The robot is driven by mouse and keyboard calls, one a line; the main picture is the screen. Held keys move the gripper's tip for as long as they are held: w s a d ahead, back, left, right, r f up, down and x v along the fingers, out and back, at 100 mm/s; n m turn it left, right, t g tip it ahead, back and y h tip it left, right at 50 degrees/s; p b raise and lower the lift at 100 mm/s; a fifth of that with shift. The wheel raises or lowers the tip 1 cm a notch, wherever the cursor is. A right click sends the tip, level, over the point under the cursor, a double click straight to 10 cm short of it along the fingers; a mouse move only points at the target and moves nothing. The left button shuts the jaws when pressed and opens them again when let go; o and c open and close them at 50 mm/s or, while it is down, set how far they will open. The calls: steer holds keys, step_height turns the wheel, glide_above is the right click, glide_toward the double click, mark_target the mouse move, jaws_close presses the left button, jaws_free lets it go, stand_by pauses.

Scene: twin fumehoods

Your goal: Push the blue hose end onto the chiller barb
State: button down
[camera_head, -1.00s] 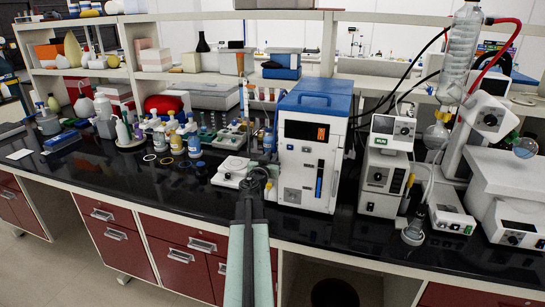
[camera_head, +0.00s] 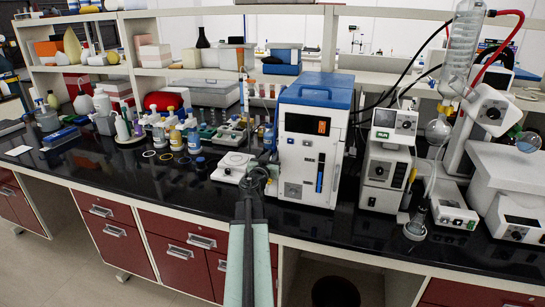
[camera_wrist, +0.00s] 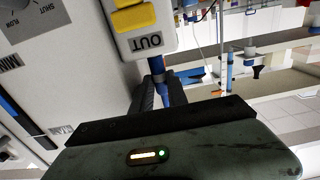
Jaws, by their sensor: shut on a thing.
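The chiller is a white box with a blue top (camera_head: 316,95), standing on the black bench in the head view. My gripper (camera_head: 258,172) is just left of its front, small and dark there. In the wrist view my gripper (camera_wrist: 165,98) is shut on the blue hose end (camera_wrist: 158,68), a short blue tube upright between dark fingers. Its upper end meets the underside of a white block marked OUT (camera_wrist: 146,42), with a yellow part above. The barb itself is not clearly visible, so I cannot tell whether the hose is around it or only touching.
Small bottles and a white hotplate-like device (camera_head: 233,167) stand left of my gripper. A white instrument (camera_head: 388,160) and glassware stand right of the chiller.

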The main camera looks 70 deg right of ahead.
steer(key=shift+f, duration=0.3)
steer(key=c, duration=1.2)
jaws_free()
steer(key=shift+w, duration=0.1)
steer(key=shift+c, duration=0.2)
